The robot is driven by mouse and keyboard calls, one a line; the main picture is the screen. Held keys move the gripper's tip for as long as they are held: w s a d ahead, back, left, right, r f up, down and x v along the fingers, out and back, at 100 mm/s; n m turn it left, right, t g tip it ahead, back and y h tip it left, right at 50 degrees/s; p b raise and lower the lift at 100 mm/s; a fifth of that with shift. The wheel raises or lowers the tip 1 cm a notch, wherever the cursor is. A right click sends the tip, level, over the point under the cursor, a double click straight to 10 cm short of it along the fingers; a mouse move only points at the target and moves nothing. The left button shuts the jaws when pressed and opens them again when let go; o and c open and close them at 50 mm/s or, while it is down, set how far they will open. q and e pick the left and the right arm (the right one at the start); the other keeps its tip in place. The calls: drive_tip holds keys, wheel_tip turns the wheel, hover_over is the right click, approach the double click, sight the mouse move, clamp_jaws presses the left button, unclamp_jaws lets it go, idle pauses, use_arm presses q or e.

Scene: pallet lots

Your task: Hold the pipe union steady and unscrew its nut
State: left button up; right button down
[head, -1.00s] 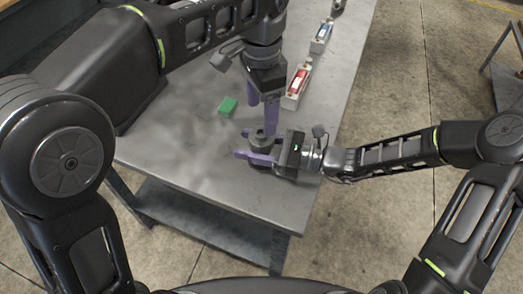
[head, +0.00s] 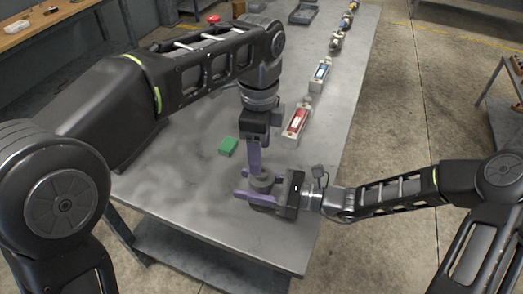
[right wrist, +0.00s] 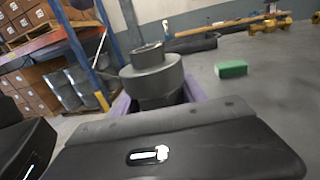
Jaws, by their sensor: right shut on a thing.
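The pipe union (head: 263,181) is a dark grey stepped round piece near the front of the metal table. In the right wrist view the union (right wrist: 158,78) stands upright, with a narrower ring on its top. My right gripper (head: 255,197) reaches in from the right, its purple fingers shut around the union's lower part. My left gripper (head: 254,165) points down just behind the union in the head view. Its purple fingers overlap there, so their gap is hidden, and I cannot tell whether they touch the union.
A green block (head: 228,146) lies on the table left of the grippers. A red-topped holder (head: 297,122) and a blue-topped holder (head: 320,74) stand along the right edge, with more fittings farther back. A grey tray (head: 303,13) is at the far end. The left front tabletop is clear.

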sight(262, 190)
use_arm(q)
drive_tip(key=m, duration=0.8)
drive_tip(key=shift+s+d, duration=0.1)
drive_tip(key=shift+d, duration=0.05)
drive_tip(key=m, duration=0.7)
drive_tip(key=shift+f, duration=3.95)
drive_tip(key=shift+c, duration=0.5)
